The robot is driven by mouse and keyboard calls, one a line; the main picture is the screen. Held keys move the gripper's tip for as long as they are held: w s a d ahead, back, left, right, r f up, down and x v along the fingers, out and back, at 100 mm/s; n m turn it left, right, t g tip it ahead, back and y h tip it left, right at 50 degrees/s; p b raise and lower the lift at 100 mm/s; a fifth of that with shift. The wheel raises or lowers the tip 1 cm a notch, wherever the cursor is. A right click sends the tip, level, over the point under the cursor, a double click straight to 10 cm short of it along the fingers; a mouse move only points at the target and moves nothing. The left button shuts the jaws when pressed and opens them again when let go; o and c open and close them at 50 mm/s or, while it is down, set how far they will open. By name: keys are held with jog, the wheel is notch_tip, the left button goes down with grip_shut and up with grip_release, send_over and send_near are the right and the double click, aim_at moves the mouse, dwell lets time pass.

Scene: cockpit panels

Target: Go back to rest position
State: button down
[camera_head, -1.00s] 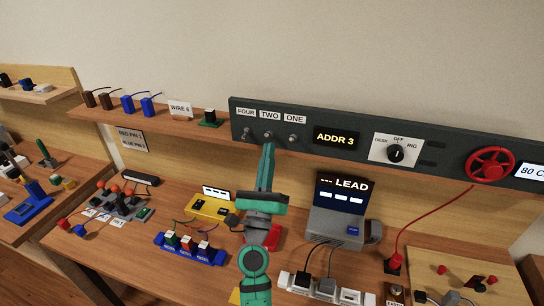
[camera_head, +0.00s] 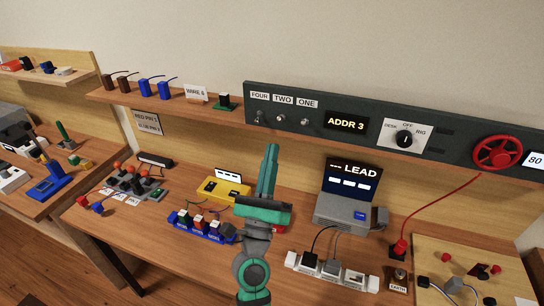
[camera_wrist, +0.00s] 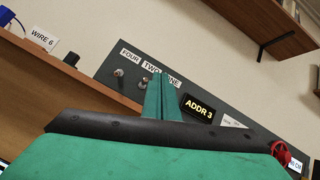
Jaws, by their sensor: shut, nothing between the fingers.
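My gripper (camera_head: 271,150) is green, points upward and is shut with nothing in it. The panel carries three toggle switches labelled FOUR, TWO and ONE, a display (camera_head: 346,122) reading ADDR 3, and a knob (camera_head: 404,139). In the wrist view the shut fingers (camera_wrist: 160,80) overlap the panel near the TWO and ONE labels. The wrist view hides what lies below the gripper's body.
Below are a grey LEAD screen unit (camera_head: 350,185), a white power strip (camera_head: 330,270), a yellow device (camera_head: 223,190) and a blue connector block (camera_head: 205,232). A red valve wheel (camera_head: 497,153) is at the right. The air around my gripper looks free.

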jog(key=s+d+f+n+g+y, duration=0.1)
jog(key=s+d+f+n+g, duration=0.1)
jog(key=s+f+n, duration=0.8)
jog(key=s+d+f+n+g+y, duration=0.1)
jog(key=s+d+f+n+g, duration=0.1)
jog(key=s+f+n, duration=0.8)
jog(key=s+f+n+g+y, duration=0.1)
jog(key=s+f+n+g, duration=0.2)
jog(key=s+f+n, duration=0.3)
jog(key=s+f+n+g+y, duration=0.1)
jog(key=s+f+n, duration=0.5)
jog(key=s, duration=0.9)
jog(key=shift+f+n+g, duration=0.3)
jog(key=shift+f+g, duration=0.4)
jog(key=shift+g, duration=0.2)
jog(key=shift+w+a, duration=0.1)
